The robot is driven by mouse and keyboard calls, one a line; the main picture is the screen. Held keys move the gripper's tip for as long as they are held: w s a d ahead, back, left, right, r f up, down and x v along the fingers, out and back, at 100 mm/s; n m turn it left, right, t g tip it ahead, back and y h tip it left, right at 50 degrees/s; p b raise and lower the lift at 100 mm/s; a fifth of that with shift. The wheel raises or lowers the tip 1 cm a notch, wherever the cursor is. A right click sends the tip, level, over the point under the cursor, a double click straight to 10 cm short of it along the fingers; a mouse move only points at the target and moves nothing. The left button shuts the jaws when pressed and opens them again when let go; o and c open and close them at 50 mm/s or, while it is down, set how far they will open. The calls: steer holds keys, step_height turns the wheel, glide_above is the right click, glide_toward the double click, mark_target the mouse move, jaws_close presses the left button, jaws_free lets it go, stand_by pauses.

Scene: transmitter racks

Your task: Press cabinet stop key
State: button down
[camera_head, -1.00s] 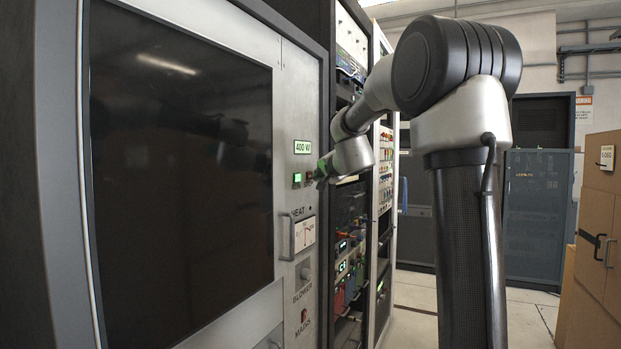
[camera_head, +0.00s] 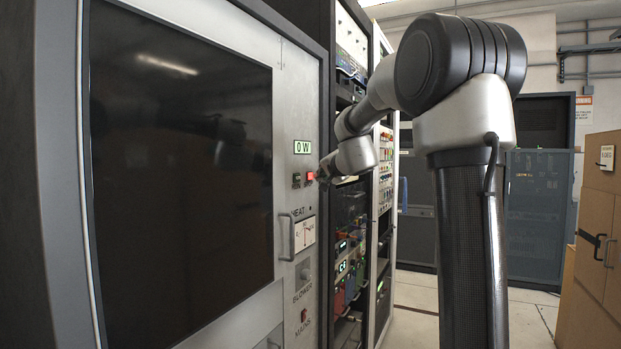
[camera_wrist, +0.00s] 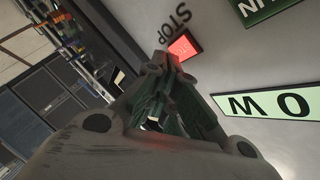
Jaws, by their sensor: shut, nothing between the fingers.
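The stop key (camera_head: 310,176) is a small square key glowing red on the cabinet's (camera_head: 290,100) grey front panel. In the wrist view the red key (camera_wrist: 183,46) sits beside the word STOP, just beyond my fingertips. My gripper (camera_head: 321,174) is shut and empty, its tips close to the key; in the wrist view my gripper (camera_wrist: 168,62) covers the key's near edge. I cannot tell whether they touch. A dark green, unlit key (camera_head: 296,179) is left of the stop key; it also shows in the wrist view (camera_wrist: 258,10). The display (camera_head: 302,147) above reads 0 W.
A meter (camera_head: 305,233), a door handle (camera_head: 287,236), a blower switch (camera_head: 304,274) and a mains switch (camera_head: 304,315) are below the keys. An equipment rack (camera_head: 352,220) stands right of the panel. Brown cabinets (camera_head: 600,215) are at far right, with open floor between.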

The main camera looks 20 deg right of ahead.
steer(key=shift+s+d, duration=0.1)
steer(key=s+d, duration=0.1)
steer(key=s, duration=0.1)
steer(key=s+d, duration=0.2)
stand_by(0.6)
stand_by(0.6)
